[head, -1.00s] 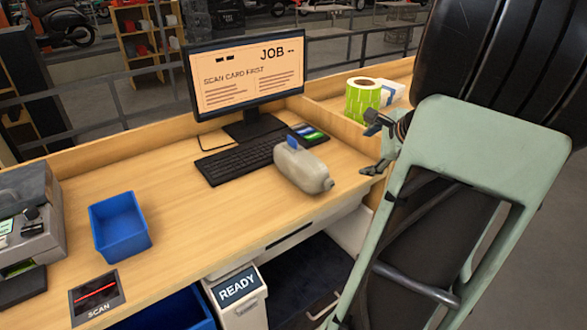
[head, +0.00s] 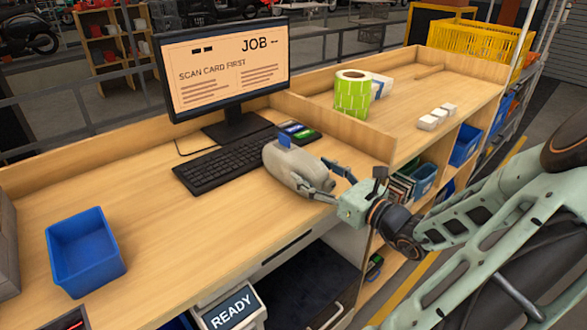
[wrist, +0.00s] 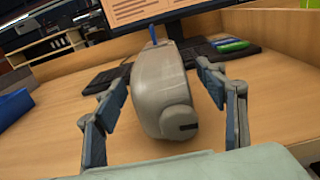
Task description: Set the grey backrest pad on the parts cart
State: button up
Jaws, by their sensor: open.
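The grey backrest pad (head: 283,166) appears to be the rounded grey piece with a blue tab on top, lying on the wooden desk beside the keyboard. My gripper (head: 325,180) is open at its near right end. In the wrist view the pad (wrist: 163,88) lies between the two spread fingers of my gripper (wrist: 163,78), one on each side. Gaps show between the pad and both fingers, and they are not closed on it. I cannot pick out the parts cart for certain in either view.
A monitor (head: 228,68) and keyboard (head: 224,162) stand just behind and left of the pad. A blue bin (head: 86,262) is on the left. A low wooden ledge (head: 335,128) divides off the right counter, which holds a green roll (head: 351,97) and small white boxes (head: 432,119).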

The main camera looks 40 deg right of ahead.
aim_at(297, 160)
jog(key=w, duration=0.6)
jog(key=shift+a+r+b, duration=0.2)
jog(key=shift+a+b, duration=0.1)
jog(key=shift+b, duration=0.05)
jog(key=shift+s, duration=0.1)
jog(key=shift+r, duration=0.1)
jog(key=c, duration=1.6)
jog(key=shift+c, duration=0.3)
jog(key=shift+r, duration=0.1)
